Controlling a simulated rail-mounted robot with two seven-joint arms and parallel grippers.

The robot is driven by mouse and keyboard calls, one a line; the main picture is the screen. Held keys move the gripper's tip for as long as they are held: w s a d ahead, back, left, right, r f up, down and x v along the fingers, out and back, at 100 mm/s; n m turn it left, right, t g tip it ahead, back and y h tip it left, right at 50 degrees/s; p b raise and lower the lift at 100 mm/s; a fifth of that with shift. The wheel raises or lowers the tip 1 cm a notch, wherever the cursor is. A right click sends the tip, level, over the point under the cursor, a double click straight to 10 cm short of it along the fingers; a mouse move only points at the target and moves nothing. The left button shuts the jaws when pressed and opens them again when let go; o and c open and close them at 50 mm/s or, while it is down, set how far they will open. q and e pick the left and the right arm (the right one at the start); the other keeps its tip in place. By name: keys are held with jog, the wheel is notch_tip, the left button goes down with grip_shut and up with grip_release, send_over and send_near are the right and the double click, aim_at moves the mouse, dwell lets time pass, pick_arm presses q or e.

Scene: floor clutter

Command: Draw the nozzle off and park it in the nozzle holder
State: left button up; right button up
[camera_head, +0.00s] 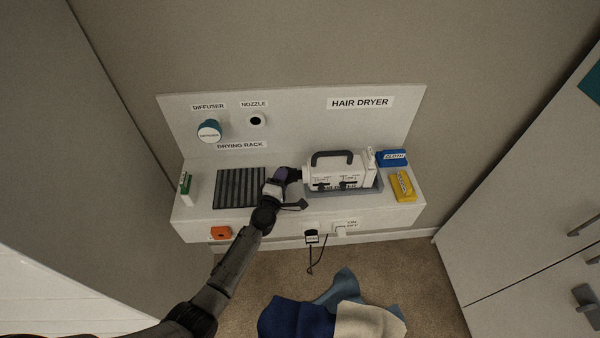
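The white hair dryer (334,172) with a dark handle sits in a grey tray on the white shelf, its outlet end to the left. My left gripper (284,178) is at that left end. A dark, purplish piece (293,174), perhaps the nozzle, shows between gripper and dryer; I cannot tell whether it is attached. The fingers are too small and hidden to show whether they are open or shut. The nozzle holder (257,120), a white ring with a dark centre, is on the back panel under the NOZZLE label and looks empty. My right gripper is out of view.
A dark ribbed drying rack (239,188) lies left of my gripper. A blue cloth box (392,158) and yellow item (403,187) stand right of the dryer. Clothes (300,318) lie on the floor.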

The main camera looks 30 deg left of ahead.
pick_arm(q)
jog(key=o, duration=0.5)
jog(key=shift+s+a+f+y, duration=0.1)
jog(key=shift+s+a+y, duration=0.05)
jog(key=shift+a, duration=0.3)
jog(key=shift+s+a+f+y, duration=0.1)
jog(key=shift+s+a+y, duration=0.05)
jog(key=shift+a, duration=0.25)
jog(key=shift+s+d+r, duration=0.1)
jog(key=shift+s+d, duration=0.05)
jog(key=shift+s, duration=0.1)
jog(key=d+p+v, duration=0.1)
jog(key=v, duration=1.2)
jog(key=shift+r, duration=0.15)
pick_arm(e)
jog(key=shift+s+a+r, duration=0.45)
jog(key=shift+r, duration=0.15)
